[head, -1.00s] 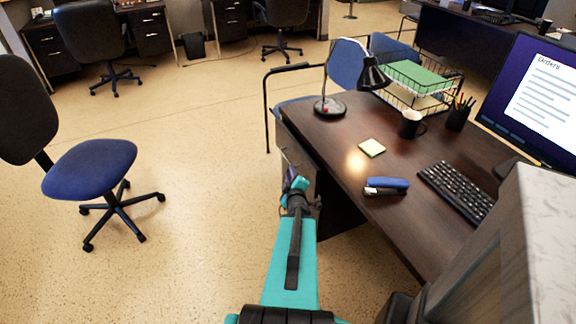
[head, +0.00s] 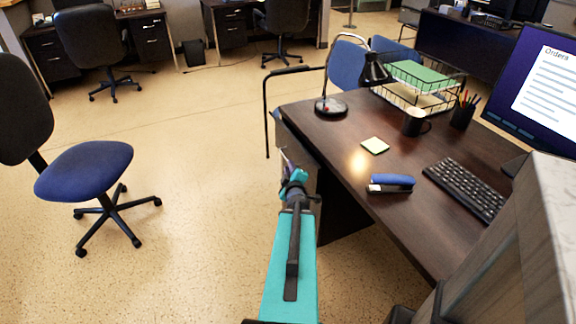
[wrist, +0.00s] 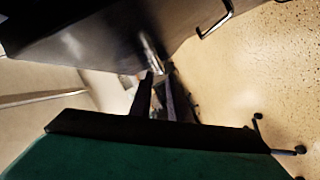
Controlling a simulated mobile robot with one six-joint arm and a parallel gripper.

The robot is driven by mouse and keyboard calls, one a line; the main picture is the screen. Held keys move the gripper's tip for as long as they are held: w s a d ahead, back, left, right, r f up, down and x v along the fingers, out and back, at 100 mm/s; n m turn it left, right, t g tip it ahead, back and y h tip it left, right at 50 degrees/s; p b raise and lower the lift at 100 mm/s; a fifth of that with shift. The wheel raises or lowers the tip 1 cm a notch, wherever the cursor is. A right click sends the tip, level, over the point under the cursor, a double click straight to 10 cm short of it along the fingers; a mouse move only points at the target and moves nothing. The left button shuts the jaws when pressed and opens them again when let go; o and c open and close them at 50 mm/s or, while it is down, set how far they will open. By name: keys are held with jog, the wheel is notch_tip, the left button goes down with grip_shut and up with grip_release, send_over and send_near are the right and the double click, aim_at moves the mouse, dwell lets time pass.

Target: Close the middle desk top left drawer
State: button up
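The middle desk (head: 330,127) is dark brown and stands right of centre in the head view. At its left end, below the top, a grey drawer part (head: 300,150) shows beside my gripper (head: 287,168); how far it stands out is unclear. In the wrist view a dark panel (wrist: 90,35) fills the upper left, with a bright metal handle (wrist: 151,50) near its edge. My gripper (wrist: 158,78) also shows there, its two dark fingers pointing at this handle with a narrow gap between them. Contact and grip are hard to tell.
On the desk are a lamp (head: 331,106), a sticky note pad (head: 374,145), a stapler (head: 391,183), a mug (head: 415,123) and a keyboard (head: 464,188). A blue chair (head: 85,170) stands at left. The floor (head: 200,130) between chair and desk is clear.

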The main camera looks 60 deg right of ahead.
jog(key=shift+b+x, duration=0.55)
jog(key=shift+x, duration=2.7)
jog(key=shift+s, duration=0.1)
grip_shut()
